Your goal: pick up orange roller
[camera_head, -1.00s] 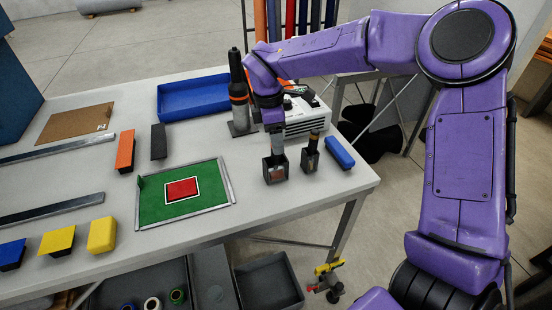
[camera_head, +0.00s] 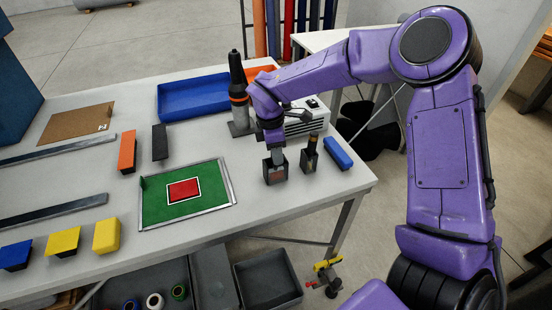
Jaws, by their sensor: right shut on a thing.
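My right gripper (camera_head: 276,156) points straight down into the left one of two small dark holders (camera_head: 268,178) near the table's right end. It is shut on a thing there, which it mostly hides. A small reddish-orange patch (camera_head: 277,176) shows low at the holder's front, and I take it for part of the orange roller. The roller's full shape is hidden by the gripper and holder. My left gripper is not in view.
A second dark holder (camera_head: 308,163) with a dark upright tool and a blue block (camera_head: 338,153) stand close on the right. A tall dark tool (camera_head: 238,90) and a white box (camera_head: 306,120) stand behind. A green board (camera_head: 160,208) lies left.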

